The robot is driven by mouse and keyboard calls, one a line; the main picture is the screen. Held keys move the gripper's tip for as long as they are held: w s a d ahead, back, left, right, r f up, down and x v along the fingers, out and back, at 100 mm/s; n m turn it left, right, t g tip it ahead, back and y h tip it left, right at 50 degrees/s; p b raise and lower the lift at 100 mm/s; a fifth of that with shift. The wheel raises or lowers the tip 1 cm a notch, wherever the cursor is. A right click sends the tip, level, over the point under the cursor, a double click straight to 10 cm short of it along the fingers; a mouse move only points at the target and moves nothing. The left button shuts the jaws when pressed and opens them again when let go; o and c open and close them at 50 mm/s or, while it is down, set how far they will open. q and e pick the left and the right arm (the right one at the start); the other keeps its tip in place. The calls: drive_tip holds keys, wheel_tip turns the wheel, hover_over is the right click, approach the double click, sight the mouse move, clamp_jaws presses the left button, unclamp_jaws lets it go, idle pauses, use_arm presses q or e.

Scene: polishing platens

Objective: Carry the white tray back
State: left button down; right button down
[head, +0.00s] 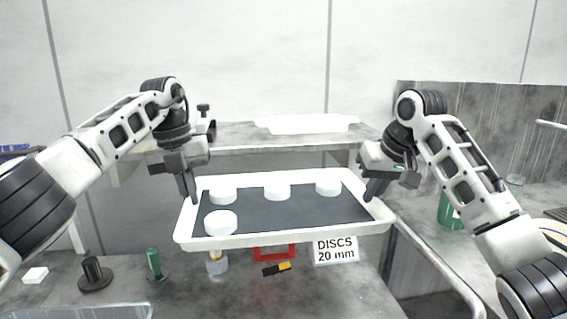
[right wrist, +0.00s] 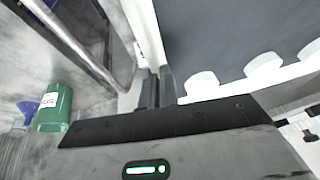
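The white tray (head: 240,241) with a dark mat (head: 290,214) is held level above the bench, between my two grippers. Several white discs stand on the mat, among them a front left one (head: 221,223) and a back right one (head: 328,188). My left gripper (head: 192,197) is at the tray's left rim, its fingers pointing down and seemingly closed on it. My right gripper (head: 372,192) is at the right rim. In the right wrist view its fingers (right wrist: 149,90) close on the tray's white wall (right wrist: 145,35). The inner fingertips are partly hidden.
A raised shelf (head: 240,134) behind carries a white flat item (head: 305,124). On the bench (head: 220,295) below are a "DISCS 20 mm" sign (head: 336,250), a red frame (head: 274,252), a green-topped peg (head: 154,262) and a black peg (head: 94,272). A green container (right wrist: 55,108) stands right.

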use_arm(q)
drive_tip(key=shift+w+r, duration=0.2)
drive_tip(key=shift+r, duration=0.1)
use_arm(e)
drive_tip(key=shift+w+r, duration=0.25)
drive_tip(key=shift+r, duration=0.1)
use_arm(q)
drive_tip(key=shift+r, duration=0.15)
use_arm(e)
drive_tip(key=shift+r, duration=0.15)
